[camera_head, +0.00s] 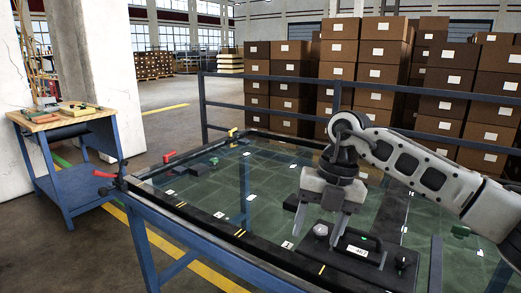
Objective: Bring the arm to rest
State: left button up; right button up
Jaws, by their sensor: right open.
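My right gripper (320,232) hangs from the arm that comes in from the right, fingers pointing down. Its two fingers are apart, and I see nothing held between them. It is over the glass-topped trolley (190,228), just above or beside a black device (345,252) with a handle, a round silver knob (320,230) and a small green-marked label. Whether a fingertip touches the device I cannot tell. My left gripper is not in view.
A wooden-topped workbench (65,120) stands at left beside a white pillar (95,60). Stacked cardboard boxes (385,50) fill the back.

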jog(key=s+a+f+n+g+y, duration=0.1)
jog(key=s+a+f+g+y, duration=0.1)
jog(key=s+a+y, duration=0.45)
jog(key=s+a+f+n+g+y, duration=0.1)
jog(key=s+a+f+y, duration=0.15)
jog(key=a, duration=0.65)
notch_tip(320, 180, up, 5)
jog(key=s+a+m+t+y, duration=0.35)
jog(key=m+y, duration=0.25)
jog(key=y, duration=0.4)
jog(key=w+d+f+m+t+h+p, duration=0.1)
jog(key=w+d+f+m+t+h, duration=0.1)
jog(key=d+f+m+t+h, duration=0.6)
jog(key=w+d+f+m+t+h, duration=0.15)
jog(key=d+m+t+h, duration=0.35)
jog(key=m+t, duration=0.7)
jog(key=s+d+f+m+g+h, duration=0.2)
jog(key=s+d+f+m+g, duration=0.2)
jog(key=s+f, duration=0.2)
jog(key=s+d+f+m+g+h, duration=0.3)
jog(key=s+d+f+m+g, duration=0.1)
jog(key=s+f, duration=0.3)
notch_tip(320, 180, down, 2)
jog(key=shift+s+d+f+g, duration=0.15)
jog(key=shift+d+f+g, duration=0.1)
jog(key=shift+d+g, duration=0.35)
